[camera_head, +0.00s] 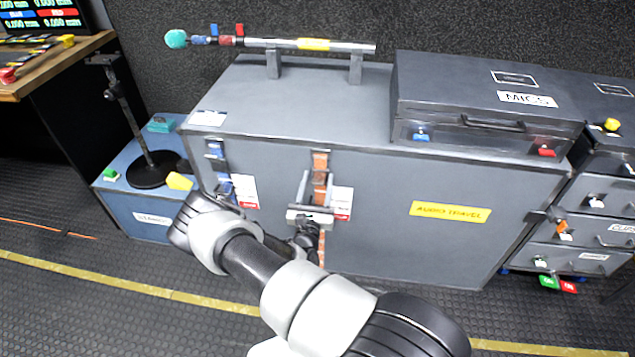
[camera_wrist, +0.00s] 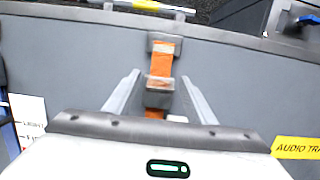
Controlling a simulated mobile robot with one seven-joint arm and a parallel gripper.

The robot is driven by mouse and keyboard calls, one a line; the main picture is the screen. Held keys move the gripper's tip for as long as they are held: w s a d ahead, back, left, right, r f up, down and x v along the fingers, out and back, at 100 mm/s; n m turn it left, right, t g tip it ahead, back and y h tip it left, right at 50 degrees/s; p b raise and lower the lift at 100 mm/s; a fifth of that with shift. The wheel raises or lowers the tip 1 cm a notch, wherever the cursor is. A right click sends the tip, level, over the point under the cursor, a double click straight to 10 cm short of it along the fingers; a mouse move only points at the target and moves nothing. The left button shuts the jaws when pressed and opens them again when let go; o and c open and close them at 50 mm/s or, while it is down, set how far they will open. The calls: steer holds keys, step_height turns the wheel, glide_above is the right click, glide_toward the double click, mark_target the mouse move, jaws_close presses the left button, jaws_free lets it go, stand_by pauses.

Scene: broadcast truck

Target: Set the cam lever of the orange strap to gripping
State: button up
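The orange strap (camera_head: 320,160) runs down the front of the grey case (camera_head: 400,240); it also shows in the wrist view (camera_wrist: 162,64). A grey buckle block (camera_wrist: 160,92) sits on the strap, and I cannot make out its cam lever's position. My gripper (camera_head: 318,182) is in front of the strap. In the wrist view my gripper (camera_wrist: 160,76) is open, with one finger on each side of the buckle block and gaps between. The gripper body hides the lower strap.
A blue strap (camera_head: 215,155) with a red-and-white tag hangs to the left on the same case. A MICS case (camera_head: 490,85) and a pole (camera_head: 340,46) rest on top. A black stand (camera_head: 152,168) is at left, drawers (camera_head: 590,195) at right.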

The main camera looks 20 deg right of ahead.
steer(key=shift+s+a, duration=0.1)
steer(key=p+v, duration=0.2)
steer(key=v, duration=1.5)
steer(key=shift+f, duration=0.1)
